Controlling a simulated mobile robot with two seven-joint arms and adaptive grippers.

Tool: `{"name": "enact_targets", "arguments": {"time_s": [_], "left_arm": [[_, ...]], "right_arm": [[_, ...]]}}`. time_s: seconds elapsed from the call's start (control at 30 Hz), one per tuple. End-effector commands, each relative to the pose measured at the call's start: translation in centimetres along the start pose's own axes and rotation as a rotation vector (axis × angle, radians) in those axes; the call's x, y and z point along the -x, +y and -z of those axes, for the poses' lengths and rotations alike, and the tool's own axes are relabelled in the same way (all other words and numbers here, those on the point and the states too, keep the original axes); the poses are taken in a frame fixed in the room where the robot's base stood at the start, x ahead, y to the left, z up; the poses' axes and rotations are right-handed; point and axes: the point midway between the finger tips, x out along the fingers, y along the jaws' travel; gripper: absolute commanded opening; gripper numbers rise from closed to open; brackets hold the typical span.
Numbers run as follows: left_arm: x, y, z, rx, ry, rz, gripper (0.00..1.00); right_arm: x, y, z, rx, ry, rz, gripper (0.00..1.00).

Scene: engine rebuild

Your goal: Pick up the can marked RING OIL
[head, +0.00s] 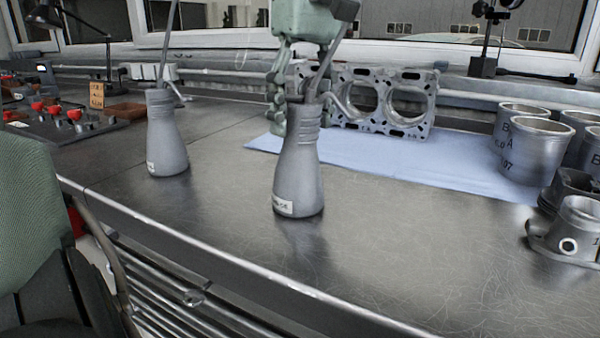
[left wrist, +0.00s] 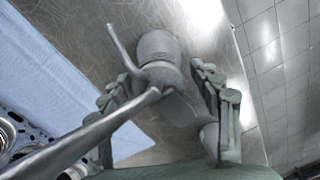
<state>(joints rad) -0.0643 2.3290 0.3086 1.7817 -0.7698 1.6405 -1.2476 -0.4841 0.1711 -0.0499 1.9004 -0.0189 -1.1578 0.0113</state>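Two grey oil cans with long thin spouts stand upright on the metal bench. The nearer can (head: 298,180) is in the middle of the head view. The other can (head: 167,140) stands further left. Both have small white labels low on the body, too small and partly turned to read surely. My left gripper (head: 292,98) comes down from above, just behind the nearer can's neck, and is partly hidden by it. In the left wrist view my left gripper (left wrist: 165,85) is open, its fingers apart on either side of a can (left wrist: 158,48) and its spout. Contact cannot be told.
Behind the cans, an engine block (head: 385,103) stands at the far edge of a blue cloth (head: 400,160). Lettered metal cylinders (head: 535,150) crowd the right side. A tray with red-topped parts (head: 72,125) is at the left. The bench front is bare.

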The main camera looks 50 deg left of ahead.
Motion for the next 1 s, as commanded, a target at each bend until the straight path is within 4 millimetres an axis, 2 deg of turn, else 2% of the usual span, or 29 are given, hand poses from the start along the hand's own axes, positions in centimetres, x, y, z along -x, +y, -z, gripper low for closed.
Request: {"name": "enact_targets", "arguments": {"time_s": [0.07,0.47,1.0], "left_arm": [[0.01,0.00,0.00,0.000,0.000,0.000,0.49],[0.02,0.00,0.00,0.000,0.000,0.001,0.00],[0.70,0.01,0.01,0.001,0.000,-0.003,0.00]], "right_arm": [[0.00,-0.01,-0.02,0.000,0.000,0.000,0.40],[-0.02,-0.01,-0.04,0.000,-0.001,0.000,0.40],[-0.03,0.02,-0.09,0.000,-0.002,0.000,0.40]]}}
